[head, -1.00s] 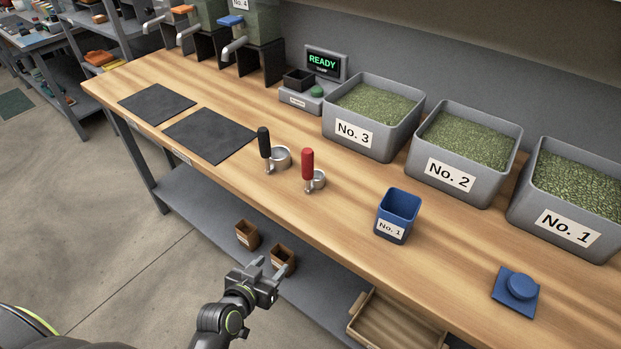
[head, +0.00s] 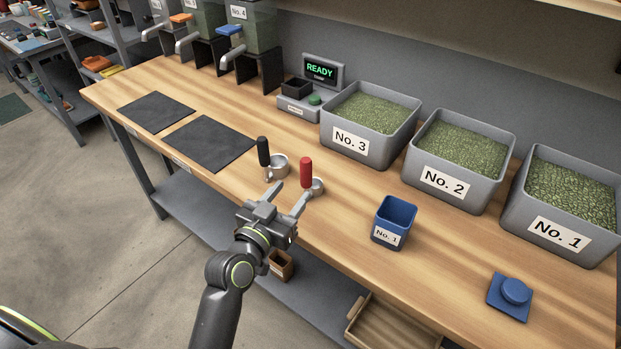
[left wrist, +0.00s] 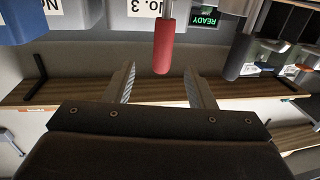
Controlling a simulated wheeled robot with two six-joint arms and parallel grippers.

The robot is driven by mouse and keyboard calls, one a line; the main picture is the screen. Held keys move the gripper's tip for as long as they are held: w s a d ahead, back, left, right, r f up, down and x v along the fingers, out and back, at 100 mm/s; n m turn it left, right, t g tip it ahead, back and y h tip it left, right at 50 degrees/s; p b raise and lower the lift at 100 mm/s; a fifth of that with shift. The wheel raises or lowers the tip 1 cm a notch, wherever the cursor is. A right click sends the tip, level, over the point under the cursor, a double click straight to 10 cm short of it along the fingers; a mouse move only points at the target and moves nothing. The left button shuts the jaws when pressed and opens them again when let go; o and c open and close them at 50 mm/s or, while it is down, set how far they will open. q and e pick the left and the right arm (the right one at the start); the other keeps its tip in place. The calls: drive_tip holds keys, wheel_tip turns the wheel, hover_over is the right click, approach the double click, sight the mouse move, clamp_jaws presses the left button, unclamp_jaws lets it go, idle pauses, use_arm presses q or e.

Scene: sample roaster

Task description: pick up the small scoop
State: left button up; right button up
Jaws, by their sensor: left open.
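Two scoops stand upright on the wooden bench. The smaller one has a red handle (head: 306,172) and a small metal cup (head: 317,187). The larger one has a black handle (head: 263,151) and a wider metal cup (head: 280,166). My left gripper (head: 290,191) is open and empty at the bench's front edge, just in front of the scoops. In the left wrist view the red handle (left wrist: 164,42) appears ahead, between the two spread fingers (left wrist: 160,80), and the black handle (left wrist: 238,52) is off to the right. My right gripper is not in view.
A blue No. 1 cup (head: 393,222) stands right of the scoops. Grey bins of green beans, No. 3 (head: 350,145) among them, line the back. Dark mats (head: 210,141) lie to the left. A READY scale (head: 320,72) stands behind.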

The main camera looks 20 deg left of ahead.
sight(303, 176)
use_arm(q)
drive_tip(key=w, duration=0.3)
drive_tip(key=shift+w+d+p, duration=0.3)
drive_tip(key=shift+p, duration=0.05)
drive_tip(key=w, duration=0.1)
drive_tip(key=w+p, duration=0.1)
drive_tip(key=w, duration=0.2)
drive_tip(key=shift+w+d+f+p, duration=0.15)
drive_tip(key=shift+d+p, duration=0.1)
drive_tip(key=shift+p, duration=0.05)
drive_tip(key=shift+w, duration=0.4)
drive_tip(key=shift+c, duration=0.4)
clamp_jaws()
